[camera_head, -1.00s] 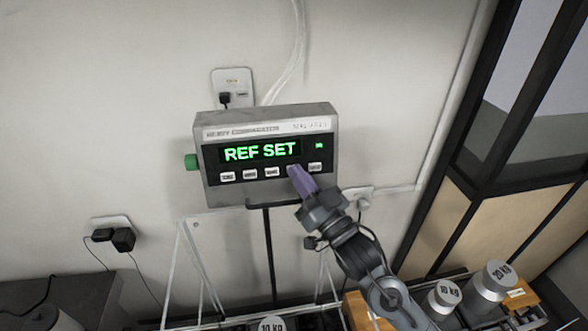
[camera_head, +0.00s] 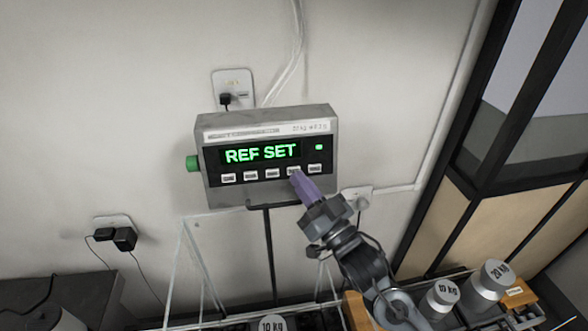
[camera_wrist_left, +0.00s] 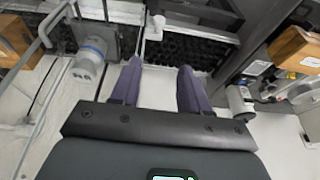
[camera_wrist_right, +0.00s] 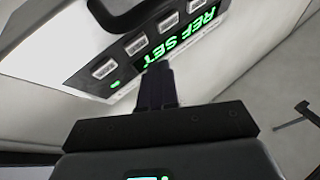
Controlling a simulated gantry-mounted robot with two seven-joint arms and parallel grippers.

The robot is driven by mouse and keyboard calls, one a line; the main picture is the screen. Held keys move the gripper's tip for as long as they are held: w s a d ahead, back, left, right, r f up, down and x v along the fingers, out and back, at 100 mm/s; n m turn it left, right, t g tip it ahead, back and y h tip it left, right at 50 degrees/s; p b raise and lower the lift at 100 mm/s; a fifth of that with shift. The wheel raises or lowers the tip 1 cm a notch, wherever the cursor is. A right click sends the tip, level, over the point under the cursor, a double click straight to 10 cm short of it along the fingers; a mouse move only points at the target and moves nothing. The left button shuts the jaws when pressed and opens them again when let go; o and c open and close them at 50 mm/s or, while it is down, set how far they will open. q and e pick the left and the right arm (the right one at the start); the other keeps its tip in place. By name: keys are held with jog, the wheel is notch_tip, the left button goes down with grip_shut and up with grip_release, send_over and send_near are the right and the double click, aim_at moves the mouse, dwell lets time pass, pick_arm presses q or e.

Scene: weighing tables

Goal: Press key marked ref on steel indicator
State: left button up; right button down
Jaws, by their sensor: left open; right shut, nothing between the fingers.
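The steel indicator (camera_head: 262,116) stands on a black post in front of the wall, its display (camera_head: 262,152) lit green with "REF SET". A row of several white keys runs below the display; their labels are too small to read. My right gripper (camera_head: 295,174) is shut and empty, its purple fingertips at the fourth key from the left and partly covering it; whether they touch cannot be told. In the right wrist view the shut fingers (camera_wrist_right: 157,75) are close to the indicator's face (camera_wrist_right: 125,60). My left gripper (camera_wrist_left: 160,70) is open and empty, seen only in its wrist view.
A green knob (camera_head: 193,163) sticks out of the indicator's left side. Wall sockets (camera_head: 233,88) with plugs and cables are behind. Below stand steel weights, one marked 20 kg (camera_head: 490,281), and a wooden block (camera_head: 358,311). A dark-framed partition is at right.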

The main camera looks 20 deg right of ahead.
jog(key=shift+s+a+r+p, duration=0.1)
jog(key=shift+s+r+p, duration=0.1)
jog(key=shift+s, duration=0.45)
jog(key=shift+s+a+r+p, duration=0.15)
jog(key=shift+s, duration=0.45)
jog(key=shift+s+a+r+p, duration=0.1)
jog(key=shift+s+r+p, duration=0.1)
jog(key=shift+s, duration=0.45)
